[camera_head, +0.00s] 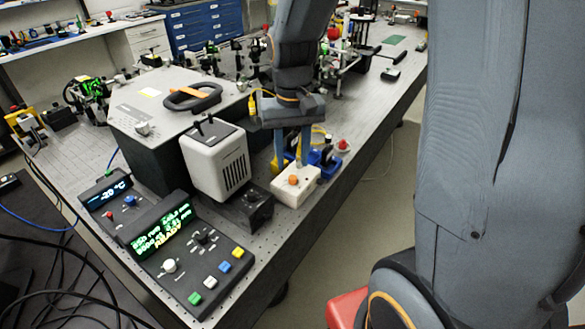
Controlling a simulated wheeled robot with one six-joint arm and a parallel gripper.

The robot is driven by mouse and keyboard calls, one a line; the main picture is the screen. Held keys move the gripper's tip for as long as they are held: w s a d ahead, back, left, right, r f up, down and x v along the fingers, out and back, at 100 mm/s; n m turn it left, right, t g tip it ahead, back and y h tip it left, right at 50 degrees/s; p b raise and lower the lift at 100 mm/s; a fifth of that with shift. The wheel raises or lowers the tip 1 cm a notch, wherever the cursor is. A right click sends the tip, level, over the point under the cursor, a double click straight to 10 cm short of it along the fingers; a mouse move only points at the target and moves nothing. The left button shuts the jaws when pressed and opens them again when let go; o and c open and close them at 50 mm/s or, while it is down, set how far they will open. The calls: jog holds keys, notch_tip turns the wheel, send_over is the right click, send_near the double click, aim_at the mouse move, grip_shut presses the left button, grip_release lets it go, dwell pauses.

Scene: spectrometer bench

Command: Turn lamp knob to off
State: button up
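My gripper (291,163) points down above a small white box (288,196) near the bench's right edge. Its two blue-grey fingers are apart, with nothing seen between them. An orange round knob or button (293,180) sits on top of the box, just below and in front of the fingertips; contact cannot be told. No label shows which knob is the lamp's. A white vented housing (217,162) with a black handle stands to the left. A black block with a round top part (250,207) stands between the housing and the white box.
A control console (190,265) with a green display, knobs and coloured buttons lies in front. A smaller console (107,196) reads a temperature. Blue parts (325,158) and a red-topped button (342,145) are close behind the fingers. A large grey box (150,115) stands left.

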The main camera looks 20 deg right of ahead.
aim_at(293, 177)
jog(key=shift+r, duration=1.55)
jog(key=s+f+n+t+b, duration=0.1)
jog(key=s+f+b, duration=0.2)
jog(key=s+f, duration=0.5)
jog(key=shift+n, duration=0.3)
jog(key=shift+s, duration=0.1)
